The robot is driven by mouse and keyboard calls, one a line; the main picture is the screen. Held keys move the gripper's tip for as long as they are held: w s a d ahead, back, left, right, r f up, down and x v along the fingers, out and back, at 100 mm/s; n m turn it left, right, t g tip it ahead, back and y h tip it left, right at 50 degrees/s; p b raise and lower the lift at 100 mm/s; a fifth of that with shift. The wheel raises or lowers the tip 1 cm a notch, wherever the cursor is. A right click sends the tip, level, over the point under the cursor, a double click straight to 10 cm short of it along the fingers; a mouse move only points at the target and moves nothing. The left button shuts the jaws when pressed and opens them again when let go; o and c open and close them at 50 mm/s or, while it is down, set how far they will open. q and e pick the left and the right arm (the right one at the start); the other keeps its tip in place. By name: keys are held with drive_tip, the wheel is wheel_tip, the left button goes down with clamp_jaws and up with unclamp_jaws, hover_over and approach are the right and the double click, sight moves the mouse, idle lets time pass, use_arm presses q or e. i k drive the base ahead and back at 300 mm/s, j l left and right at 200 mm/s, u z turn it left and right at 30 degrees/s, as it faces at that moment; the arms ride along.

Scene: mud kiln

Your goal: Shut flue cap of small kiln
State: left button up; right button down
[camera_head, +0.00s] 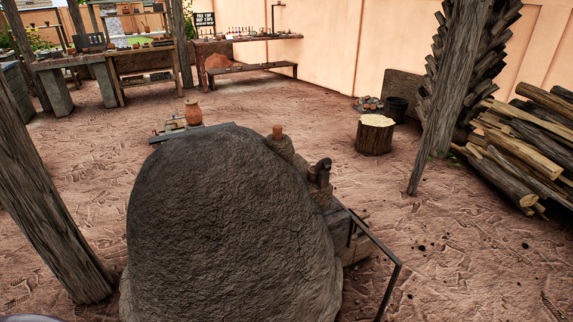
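A rounded dark mud kiln (230,225) fills the lower middle of the head view. At its upper right stands a short clay stub (281,150) with a small orange-brown piece (278,131) on top. A dark curved piece (320,171) rises just right of it, beside the dome. I cannot tell for certain which of these is the flue cap, or whether it is open or shut. Neither of my grippers is in view.
A clay pot (193,113) stands behind the dome. A dark metal bar (391,261) juts out at its right. A leaning post (47,220) is close on the left. A tree stump (375,134) and stacked logs (530,150) are right. Ground right of the kiln is mostly clear.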

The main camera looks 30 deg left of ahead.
sight(325, 164)
drive_tip(key=i+l+u, duration=0.1)
drive_tip(key=u, duration=0.3)
drive_tip(key=i+l+u, duration=0.15)
drive_tip(key=u, duration=0.2)
drive_tip(key=i+l+u, duration=0.15)
drive_tip(key=u, duration=0.25)
drive_tip(key=i+l+u, duration=0.3)
drive_tip(key=l+u, duration=0.3)
drive_tip(key=i+l+u, duration=0.15)
drive_tip(key=l+u, duration=0.2)
drive_tip(key=l, duration=0.15)
